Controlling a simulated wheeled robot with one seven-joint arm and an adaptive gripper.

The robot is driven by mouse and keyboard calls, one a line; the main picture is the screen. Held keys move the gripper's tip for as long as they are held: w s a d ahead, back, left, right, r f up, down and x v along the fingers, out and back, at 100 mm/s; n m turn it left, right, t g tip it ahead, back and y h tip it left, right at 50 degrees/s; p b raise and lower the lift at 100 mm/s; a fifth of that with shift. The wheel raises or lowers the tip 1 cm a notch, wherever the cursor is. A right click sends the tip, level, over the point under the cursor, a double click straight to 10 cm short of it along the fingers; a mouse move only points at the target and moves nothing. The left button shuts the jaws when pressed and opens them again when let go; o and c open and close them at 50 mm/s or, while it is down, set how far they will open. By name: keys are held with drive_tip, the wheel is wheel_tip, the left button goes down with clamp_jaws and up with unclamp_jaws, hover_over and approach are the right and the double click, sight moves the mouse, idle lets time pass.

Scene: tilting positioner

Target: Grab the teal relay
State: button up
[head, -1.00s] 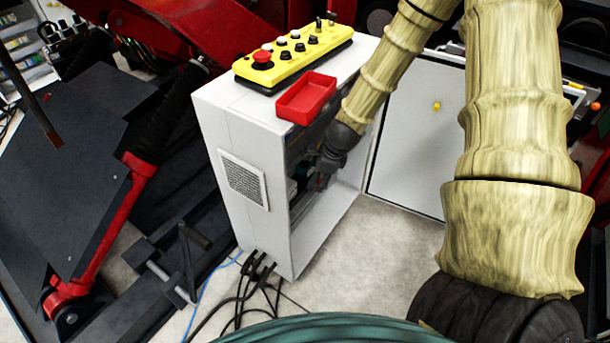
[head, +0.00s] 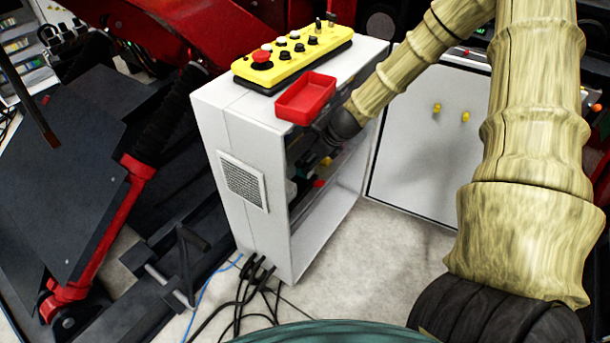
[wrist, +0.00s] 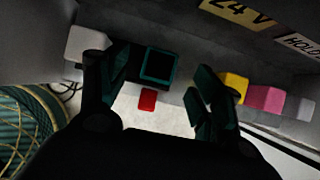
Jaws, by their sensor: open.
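The teal relay (wrist: 158,66) shows in the wrist view as a dark teal square block among the parts inside the cabinet. My gripper (wrist: 163,63) is open, its two dark fingers on either side of the relay. The left finger is close to the relay; a wider gap lies before the right finger. I cannot tell whether either touches. A small red block (wrist: 148,100) is just below the relay. In the head view my gripper is mostly hidden inside the cabinet, below the dark wrist joint.
Yellow (wrist: 235,87), pink (wrist: 266,99) and grey blocks sit right of the relay, and a white block (wrist: 88,42) left. The white cabinet (head: 230,130) has its door (head: 420,150) open. A red tray (head: 306,98) and yellow control box (head: 292,58) stand on top.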

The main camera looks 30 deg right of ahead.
drive_tip(key=shift+x, duration=2.8)
drive_tip(key=shift+s+d+f, duration=0.15)
drive_tip(key=c, duration=1.2)
